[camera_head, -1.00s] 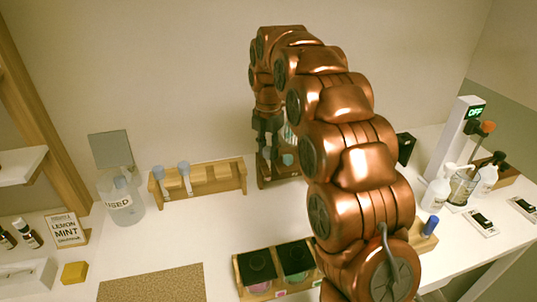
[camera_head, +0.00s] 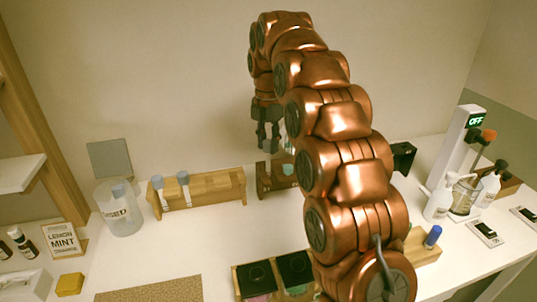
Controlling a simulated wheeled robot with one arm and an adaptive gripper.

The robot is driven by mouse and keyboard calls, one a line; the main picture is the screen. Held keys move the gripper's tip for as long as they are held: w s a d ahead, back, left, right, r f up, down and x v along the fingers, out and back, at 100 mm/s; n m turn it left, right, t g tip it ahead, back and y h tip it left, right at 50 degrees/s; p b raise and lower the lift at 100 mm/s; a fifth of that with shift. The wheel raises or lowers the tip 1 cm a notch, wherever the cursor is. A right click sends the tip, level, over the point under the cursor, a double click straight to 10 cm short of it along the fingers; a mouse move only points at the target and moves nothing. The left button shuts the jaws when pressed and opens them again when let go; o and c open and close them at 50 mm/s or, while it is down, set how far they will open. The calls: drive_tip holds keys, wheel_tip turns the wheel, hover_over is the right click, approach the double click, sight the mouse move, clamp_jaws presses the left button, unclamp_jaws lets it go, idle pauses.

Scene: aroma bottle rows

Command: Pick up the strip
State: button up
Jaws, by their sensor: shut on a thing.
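My gripper (camera_head: 268,138) is at the back of the table, above a small brown wooden holder (camera_head: 265,182). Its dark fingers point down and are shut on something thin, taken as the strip. The strip itself is too small and too covered by my arm to make out clearly. Two pale strips with blue-grey tops (camera_head: 158,188) (camera_head: 184,184) stand in a wooden rack (camera_head: 222,186) to the left of my gripper.
A clear jar marked USED (camera_head: 120,212) stands left of the rack. Black-topped boxes (camera_head: 257,276) sit in front. White bottles (camera_head: 439,198) and a column reading OFF (camera_head: 455,150) stand at the right. The table between rack and boxes is clear.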

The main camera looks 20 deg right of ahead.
wheel_tip(320, 180, up, 2)
drive_tip(key=shift+r, duration=0.1)
wheel_tip(320, 180, up, 10)
drive_tip(key=p, duration=0.9)
drive_tip(key=shift+r, duration=0.2)
idle(0.6)
